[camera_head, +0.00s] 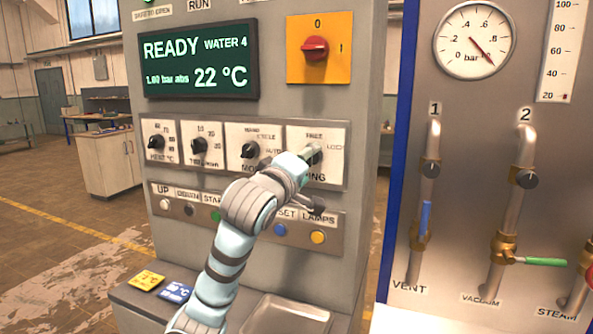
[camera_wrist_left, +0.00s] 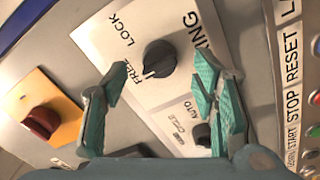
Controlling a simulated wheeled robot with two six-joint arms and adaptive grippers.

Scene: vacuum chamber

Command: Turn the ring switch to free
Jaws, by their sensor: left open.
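The ring switch is a black knob (camera_wrist_left: 160,58) on a white plate (camera_wrist_left: 182,28) marked FREE, LOCK and RING, seen in the left wrist view. A pale mark on the knob lies on its lower-left side, nearer the FREE label than LOCK; its exact setting is hard to tell. My left gripper (camera_wrist_left: 160,76) is open, with one green-padded finger on each side of the knob in that picture. I see no finger clearly touching it. In the head view my left gripper (camera_head: 312,153) is at the RING plate (camera_head: 334,172) and mostly hides the knob. My right gripper is out of view.
Other black knobs, such as the mode knob (camera_head: 249,150), sit left of the ring switch. A row of push buttons (camera_head: 279,229) is below. A red rotary switch (camera_head: 315,48) on a yellow plate is above. Valve pipes (camera_head: 430,175) stand on the right panel.

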